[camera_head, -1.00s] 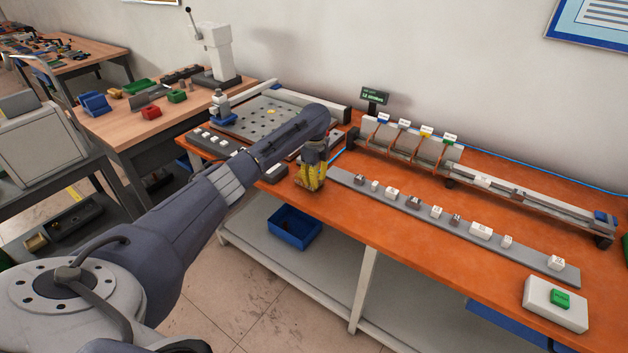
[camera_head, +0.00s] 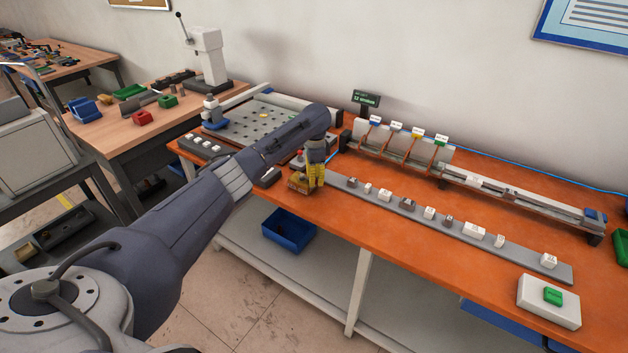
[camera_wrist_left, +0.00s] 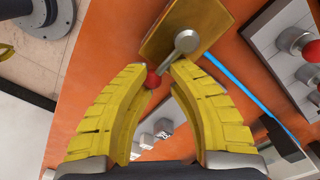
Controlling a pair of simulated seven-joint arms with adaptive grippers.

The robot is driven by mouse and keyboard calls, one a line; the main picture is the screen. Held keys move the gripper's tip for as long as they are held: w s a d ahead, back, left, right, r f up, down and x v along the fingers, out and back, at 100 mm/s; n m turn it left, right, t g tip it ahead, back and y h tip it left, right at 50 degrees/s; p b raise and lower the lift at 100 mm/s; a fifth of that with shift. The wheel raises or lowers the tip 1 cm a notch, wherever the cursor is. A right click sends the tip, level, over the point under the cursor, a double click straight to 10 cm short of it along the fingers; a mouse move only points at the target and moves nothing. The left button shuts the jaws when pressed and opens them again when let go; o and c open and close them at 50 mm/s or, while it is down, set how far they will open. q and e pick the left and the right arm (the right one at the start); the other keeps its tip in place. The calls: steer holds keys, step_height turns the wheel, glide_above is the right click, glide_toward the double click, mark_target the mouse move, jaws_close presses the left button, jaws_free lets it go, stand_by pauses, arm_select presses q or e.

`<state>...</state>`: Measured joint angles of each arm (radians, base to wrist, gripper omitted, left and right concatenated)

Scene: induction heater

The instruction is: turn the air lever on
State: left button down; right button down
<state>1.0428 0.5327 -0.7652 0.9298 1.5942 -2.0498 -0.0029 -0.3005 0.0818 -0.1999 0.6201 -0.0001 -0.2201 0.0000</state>
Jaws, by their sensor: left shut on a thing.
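The air lever is a grey handle (camera_wrist_left: 177,53) with a red ball knob (camera_wrist_left: 153,79), mounted on a brass-coloured block (camera_wrist_left: 180,25) at the top of the left wrist view. In the head view the block (camera_head: 298,184) sits near the front edge of the orange bench, close to my gripper. My left gripper (camera_wrist_left: 160,72) has yellow ribbed fingers, and their tips close on the knob end of the handle. In the head view the gripper (camera_head: 314,175) points down beside the block. My right gripper is in neither view.
A grey strip (camera_head: 465,230) with several small white and dark blocks runs along the bench to the right. A white box with a green button (camera_head: 553,296) stands at the front right. More red knobs (camera_wrist_left: 312,50) sit on a panel at the wrist view's right. A blue hose (camera_wrist_left: 240,85) passes nearby.

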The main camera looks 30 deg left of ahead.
arm_select(q)
steer(key=shift+s+a+f+n, duration=0.15)
steer(key=shift+a+f+n, duration=0.1)
steer(key=shift+f+n, duration=0.05)
steer(key=c, duration=1)
jaws_free()
steer(key=shift+r, duration=0.2)
steer(key=shift+o, duration=0.2)
steer(key=shift+d, duration=0.1)
steer(key=shift+r, duration=0.55)
step_height(320, 180, up, 11)
